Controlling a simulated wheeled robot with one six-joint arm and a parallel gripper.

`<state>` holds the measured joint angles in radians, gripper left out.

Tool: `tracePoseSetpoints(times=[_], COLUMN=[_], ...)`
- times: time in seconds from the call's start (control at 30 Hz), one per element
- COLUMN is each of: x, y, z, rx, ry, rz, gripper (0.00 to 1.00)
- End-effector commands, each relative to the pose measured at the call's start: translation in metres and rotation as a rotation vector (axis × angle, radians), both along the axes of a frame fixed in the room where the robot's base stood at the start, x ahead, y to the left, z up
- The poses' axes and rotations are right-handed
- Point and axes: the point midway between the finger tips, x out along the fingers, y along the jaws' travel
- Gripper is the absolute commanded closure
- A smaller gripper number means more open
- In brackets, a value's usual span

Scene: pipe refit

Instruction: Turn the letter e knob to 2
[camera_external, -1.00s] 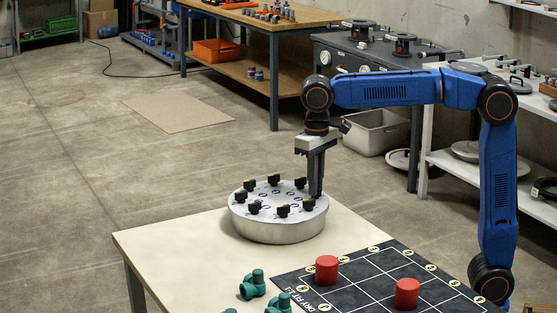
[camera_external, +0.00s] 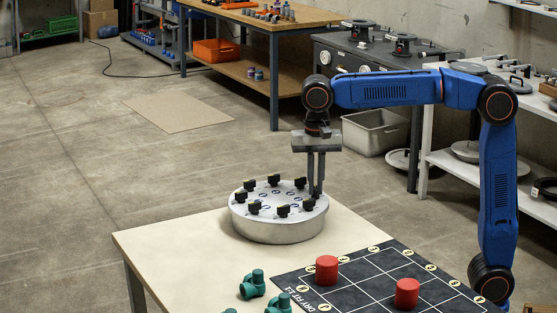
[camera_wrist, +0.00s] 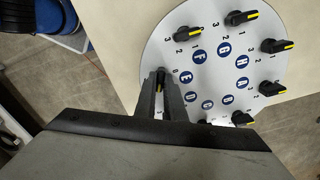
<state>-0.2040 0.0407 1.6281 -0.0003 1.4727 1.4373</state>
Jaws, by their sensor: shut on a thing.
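A round pale dial plate (camera_external: 272,187) on a thick metal drum stands on the table, with a ring of black knobs around its rim. In the wrist view, the plate has blue letter discs; the letter E disc (camera_wrist: 186,76) is beside my fingers. My gripper (camera_wrist: 161,85) is shut on the letter e knob (camera_wrist: 160,88), one finger on each side; a bit of its yellow stripe shows between them. The fingers hide most of that knob and some of its numbers, so I cannot tell which number it points to. My gripper (camera_external: 317,192) points straight down at the plate's right side.
Neighbouring knobs, such as the one by F (camera_wrist: 187,34), stand close along the rim. On the table are a dark grid mat (camera_external: 385,283) with two red cylinders (camera_external: 327,269) and several green pipe fittings (camera_external: 252,285). The table's left part is bare.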

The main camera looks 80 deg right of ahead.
Motion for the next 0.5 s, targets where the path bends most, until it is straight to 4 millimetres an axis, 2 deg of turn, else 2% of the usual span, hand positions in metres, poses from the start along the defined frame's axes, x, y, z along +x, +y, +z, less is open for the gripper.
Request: tracePoseSetpoints(times=[0.5], x=[-0.0005], y=[0.0006], z=[-0.0008], rx=[0.001], ry=[0.003], rz=[-0.077], gripper=[1.0])
